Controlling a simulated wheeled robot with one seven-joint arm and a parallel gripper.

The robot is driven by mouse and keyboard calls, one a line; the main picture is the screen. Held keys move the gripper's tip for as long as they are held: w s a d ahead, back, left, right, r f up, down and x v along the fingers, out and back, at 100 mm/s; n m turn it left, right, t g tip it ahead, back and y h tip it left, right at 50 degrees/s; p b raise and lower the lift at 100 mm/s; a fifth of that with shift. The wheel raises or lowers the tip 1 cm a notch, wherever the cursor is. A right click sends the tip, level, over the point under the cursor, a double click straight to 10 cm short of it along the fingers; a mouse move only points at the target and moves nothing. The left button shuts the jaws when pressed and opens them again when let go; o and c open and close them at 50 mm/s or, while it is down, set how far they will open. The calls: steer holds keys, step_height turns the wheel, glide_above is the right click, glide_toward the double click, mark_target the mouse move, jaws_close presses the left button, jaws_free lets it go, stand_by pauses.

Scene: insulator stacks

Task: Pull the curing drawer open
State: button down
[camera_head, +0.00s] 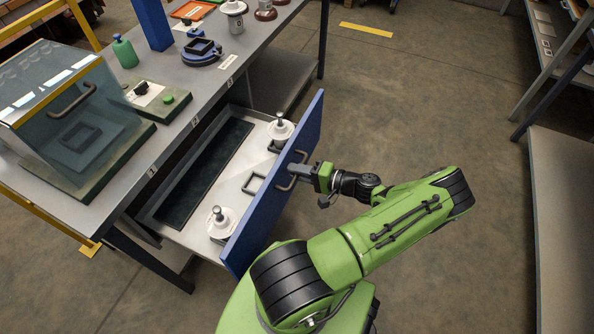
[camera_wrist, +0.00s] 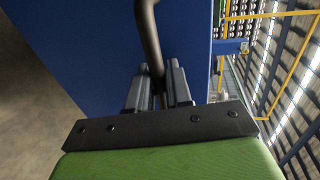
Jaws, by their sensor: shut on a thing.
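The curing drawer (camera_head: 272,190) is pulled out from under the workbench, with its blue front standing well clear of the bench. Inside it are two white insulator pieces with metal pins, one at the far end (camera_head: 281,127) and one at the near end (camera_head: 220,219), a dark square frame (camera_head: 254,183) and a long dark mat (camera_head: 203,176). My gripper (camera_head: 297,172) is at the drawer's front and shut on the dark bar handle (camera_head: 291,184). In the wrist view, the fingers (camera_wrist: 158,88) close around the handle (camera_wrist: 146,32) against the blue panel.
The workbench (camera_head: 262,45) carries a glass-lidded box (camera_head: 70,115), a green bottle (camera_head: 124,52), a blue round fixture (camera_head: 201,50) and a green button (camera_head: 168,99). A shelf rack (camera_head: 565,200) stands at the right. The floor (camera_head: 400,110) between them is clear.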

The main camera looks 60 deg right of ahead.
steer(key=c, duration=1.2)
jaws_free()
steer(key=s+r+p, duration=0.1)
steer(key=s+r, duration=0.2)
steer(key=s, duration=1.2)
steer(key=shift+s+d+p, duration=0.2)
steer(key=shift+s+p, duration=0.05)
steer(key=shift+p, duration=0.05)
